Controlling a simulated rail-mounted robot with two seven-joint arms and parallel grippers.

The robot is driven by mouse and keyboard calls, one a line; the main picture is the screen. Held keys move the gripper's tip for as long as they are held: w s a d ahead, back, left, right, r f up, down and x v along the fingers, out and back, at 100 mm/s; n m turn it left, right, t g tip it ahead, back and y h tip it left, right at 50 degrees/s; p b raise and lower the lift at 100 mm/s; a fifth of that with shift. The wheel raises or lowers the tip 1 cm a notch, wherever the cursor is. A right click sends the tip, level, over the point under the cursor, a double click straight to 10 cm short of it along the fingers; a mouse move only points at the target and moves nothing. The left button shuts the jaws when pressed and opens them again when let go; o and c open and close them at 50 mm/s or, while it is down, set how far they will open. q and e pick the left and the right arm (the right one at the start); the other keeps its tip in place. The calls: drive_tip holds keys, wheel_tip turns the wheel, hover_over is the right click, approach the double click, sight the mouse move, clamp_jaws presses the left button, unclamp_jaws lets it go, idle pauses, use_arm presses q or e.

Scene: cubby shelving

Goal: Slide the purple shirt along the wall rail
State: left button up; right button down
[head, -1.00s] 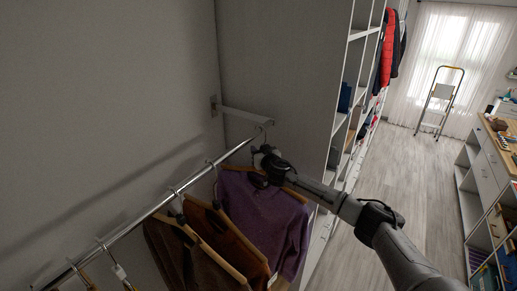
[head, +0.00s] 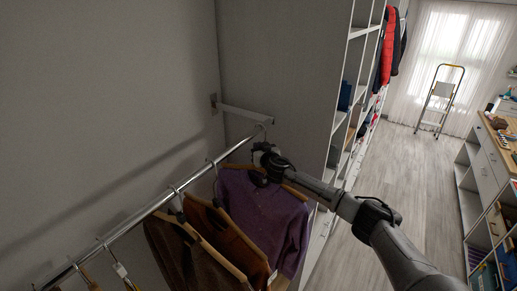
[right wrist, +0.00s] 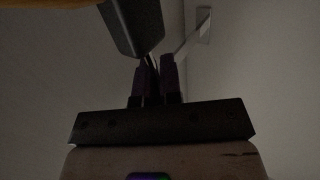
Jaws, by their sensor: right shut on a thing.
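The purple shirt (head: 266,208) hangs on a wooden hanger from the wall rail (head: 137,221), nearest the rail's far end. Its hanger hook (head: 262,128) shows over the rail just above my right gripper (head: 262,154). My right gripper is at the top of this hanger, just under the rail, and is shut on the hanger near its hook. The exact grip is hidden in the head view. In the right wrist view the two fingers (right wrist: 155,82) are close together around something thin, and the picture is dark. My left gripper is not in view.
A brown-orange garment (head: 225,237) and a dark brown garment (head: 176,256) hang closer along the rail. A white wall bracket (head: 243,115) is at its far end, beside a tall shelf side panel (head: 280,75). Open floor (head: 420,180) lies to the right.

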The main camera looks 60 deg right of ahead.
drive_tip(key=a+p, duration=0.1)
drive_tip(key=a, duration=1.1)
drive_tip(key=shift+a, duration=0.25)
idle(0.9)
drive_tip(key=shift+f, duration=0.1)
idle(0.4)
drive_tip(key=c, duration=1.2)
unclamp_jaws()
